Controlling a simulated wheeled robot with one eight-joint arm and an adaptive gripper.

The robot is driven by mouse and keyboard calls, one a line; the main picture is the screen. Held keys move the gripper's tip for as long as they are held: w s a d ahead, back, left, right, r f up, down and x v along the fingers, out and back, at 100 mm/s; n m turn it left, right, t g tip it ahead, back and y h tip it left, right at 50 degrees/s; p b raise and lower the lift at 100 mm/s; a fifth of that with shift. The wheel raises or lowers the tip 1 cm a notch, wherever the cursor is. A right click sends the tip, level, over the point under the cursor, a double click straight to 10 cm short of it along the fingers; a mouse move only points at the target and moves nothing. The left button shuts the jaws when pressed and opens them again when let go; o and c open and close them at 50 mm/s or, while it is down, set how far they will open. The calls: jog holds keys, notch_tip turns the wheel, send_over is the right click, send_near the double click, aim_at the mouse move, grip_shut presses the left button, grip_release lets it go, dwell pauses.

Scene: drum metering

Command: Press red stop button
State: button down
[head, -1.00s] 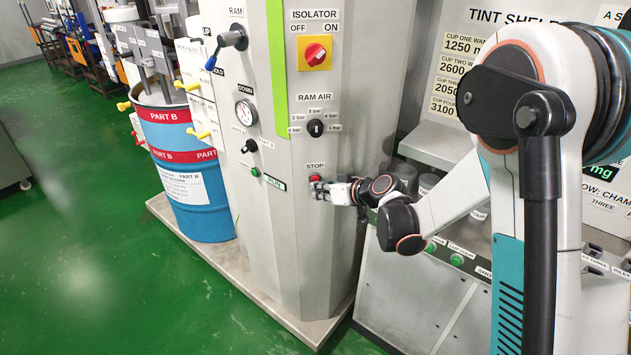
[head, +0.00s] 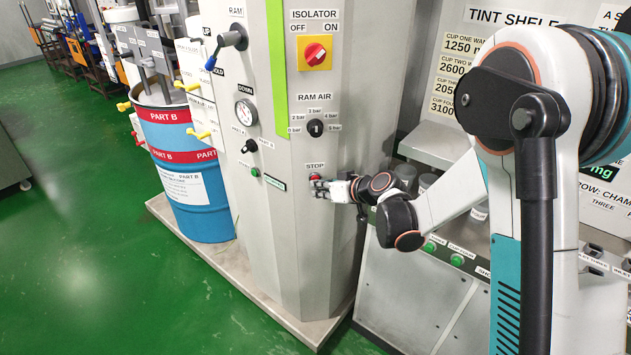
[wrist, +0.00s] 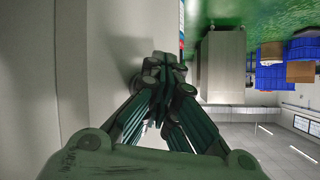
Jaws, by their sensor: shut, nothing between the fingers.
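The red stop button (head: 315,176) is on the grey cabinet front, under the STOP label (head: 315,166), in the head view. My gripper (head: 318,185) is right at the button, and its fingers cover the lower part of it. I cannot tell whether the fingertips touch the button. In the wrist view my gripper (wrist: 163,68) is shut and empty, with its fingertips close to the pale cabinet surface. The button is hidden in that view.
The ram air selector (head: 316,128) and isolator switch (head: 315,53) sit above on the cabinet. A green button (head: 255,172) is to the left. A blue drum (head: 190,180) stands further left. The tint shelf (head: 437,145) is at right.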

jog(key=shift+s, duration=0.15)
jog(key=shift+s+d, duration=0.1)
jog(key=shift+s, duration=0.6)
jog(key=s, duration=0.1)
jog(key=s+b, duration=0.1)
jog(key=s, duration=0.3)
jog(key=shift+d, duration=0.3)
dwell(0.5)
